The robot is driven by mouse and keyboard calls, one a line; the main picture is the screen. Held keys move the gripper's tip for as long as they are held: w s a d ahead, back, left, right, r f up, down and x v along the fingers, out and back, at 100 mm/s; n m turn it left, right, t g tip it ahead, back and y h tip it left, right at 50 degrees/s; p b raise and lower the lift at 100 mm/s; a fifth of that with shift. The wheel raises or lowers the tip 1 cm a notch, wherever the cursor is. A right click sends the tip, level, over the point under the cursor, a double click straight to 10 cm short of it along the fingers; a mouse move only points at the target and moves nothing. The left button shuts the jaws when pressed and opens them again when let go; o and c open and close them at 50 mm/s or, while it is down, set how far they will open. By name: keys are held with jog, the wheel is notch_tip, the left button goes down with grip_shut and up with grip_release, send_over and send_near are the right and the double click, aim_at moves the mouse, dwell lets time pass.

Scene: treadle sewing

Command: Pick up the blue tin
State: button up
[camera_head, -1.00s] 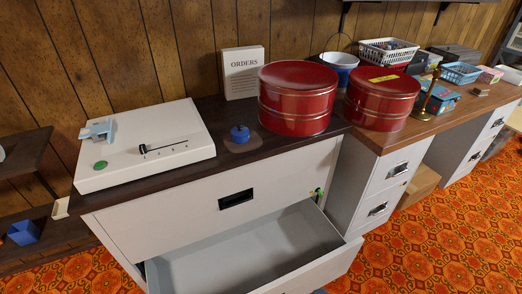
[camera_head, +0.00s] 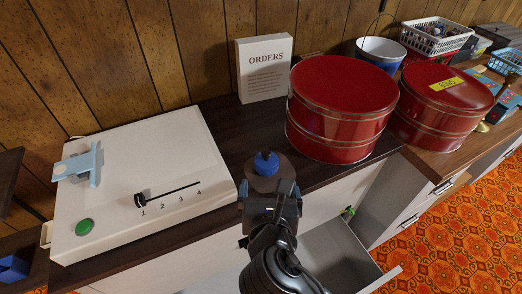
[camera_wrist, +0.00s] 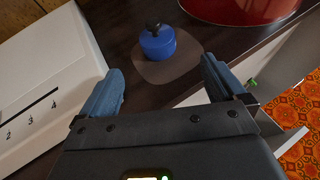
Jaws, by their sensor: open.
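The blue tin (camera_head: 266,163) is small and round with a dark knob on its lid. It stands upright on a brown round mat (camera_head: 284,174) on the dark cabinet top. In the wrist view the blue tin (camera_wrist: 157,43) sits ahead of my gripper (camera_wrist: 160,82), roughly midway between the two fingers. My gripper (camera_head: 270,198) also shows in the head view, just in front of the tin at the cabinet's front edge. Its blue-grey fingers are spread apart with nothing between them. The tin is apart from the fingers.
A white box with a slider and green button (camera_head: 140,185) lies left of the tin. A large red tin (camera_head: 340,110) stands close on the right, with another red tin (camera_head: 445,105) beyond. An ORDERS sign (camera_head: 265,70) stands behind. An open drawer (camera_head: 340,255) juts out below.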

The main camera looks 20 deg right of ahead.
aim_at(266, 162)
jog(key=shift+w+d, duration=0.2)
jog(key=shift+w, duration=0.5)
jog(key=x, duration=1.1)
jog(key=shift+w+r, duration=0.15)
jog(key=shift+w, duration=0.05)
jog(key=shift+c, duration=0.5)
